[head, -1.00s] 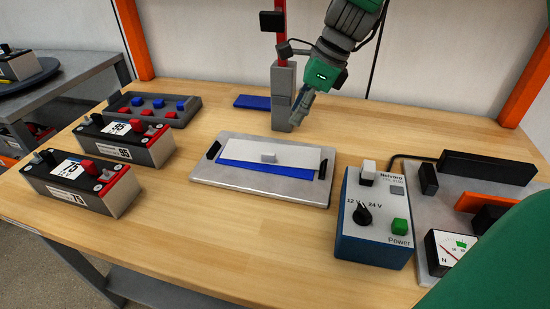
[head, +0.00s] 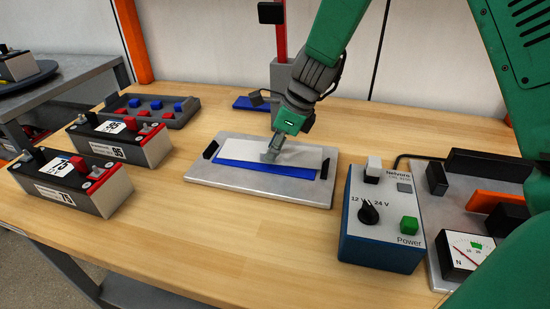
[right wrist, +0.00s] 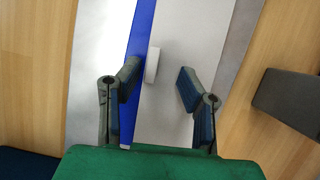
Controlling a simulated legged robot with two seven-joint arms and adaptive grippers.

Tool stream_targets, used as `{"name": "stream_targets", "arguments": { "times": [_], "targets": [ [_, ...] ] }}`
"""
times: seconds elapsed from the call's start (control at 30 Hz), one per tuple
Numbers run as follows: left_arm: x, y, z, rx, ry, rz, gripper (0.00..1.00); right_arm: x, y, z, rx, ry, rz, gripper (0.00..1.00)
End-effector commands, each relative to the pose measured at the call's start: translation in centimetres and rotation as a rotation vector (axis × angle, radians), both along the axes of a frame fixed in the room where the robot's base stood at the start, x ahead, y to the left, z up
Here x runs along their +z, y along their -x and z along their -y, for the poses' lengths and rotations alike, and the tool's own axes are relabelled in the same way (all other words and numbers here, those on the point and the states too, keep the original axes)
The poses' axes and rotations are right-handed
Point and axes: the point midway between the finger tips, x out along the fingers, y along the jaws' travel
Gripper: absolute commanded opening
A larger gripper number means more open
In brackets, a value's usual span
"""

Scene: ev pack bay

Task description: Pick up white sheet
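The white sheet (head: 238,146) lies on a blue sheet (head: 262,167) on a grey plate (head: 262,191) with black end blocks, mid-table. My right gripper (head: 271,155) points down over the middle of the white sheet. In the right wrist view the white sheet (right wrist: 170,120) has a small raised white tab (right wrist: 153,65) near the blue edge. My right gripper (right wrist: 159,84) is open there, its fingers apart on either side of the tab's line. I cannot tell whether they touch the sheet. My left gripper is not in view.
A power box (head: 385,220) with knob and green button stands right of the plate, beside a board with a meter (head: 466,250). Two batteries (head: 72,182) (head: 120,138) and a grey tray (head: 150,108) stand left. A grey-and-red post (head: 281,72) stands behind. The table front is clear.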

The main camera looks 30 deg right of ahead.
Motion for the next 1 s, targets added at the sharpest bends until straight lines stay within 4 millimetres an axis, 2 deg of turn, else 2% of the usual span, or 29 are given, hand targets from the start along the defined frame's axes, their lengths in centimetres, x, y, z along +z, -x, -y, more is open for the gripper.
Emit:
{"name": "stream_targets", "arguments": {
  "times": [0.07,0.27,0.3,0.4,1.0],
  "targets": [
    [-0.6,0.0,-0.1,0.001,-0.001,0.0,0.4,-0.9,-0.2,-0.6,0.002,0.004,0.001,0.34],
    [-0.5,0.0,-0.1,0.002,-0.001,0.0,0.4,-1.0,-0.3,-0.2,0.001,0.0,0.003,0.34],
    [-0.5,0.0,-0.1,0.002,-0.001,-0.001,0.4,-1.1,-0.3,-0.1,0.002,-0.002,0.002,0.3],
    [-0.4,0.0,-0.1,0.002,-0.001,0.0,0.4,-1.2,-0.3,0.2,0.001,-0.006,0.002,0.0],
    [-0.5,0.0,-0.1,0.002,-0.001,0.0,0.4,-1.3,-0.1,0.0,0.002,-0.001,-0.004,0.0]
  ]
}}
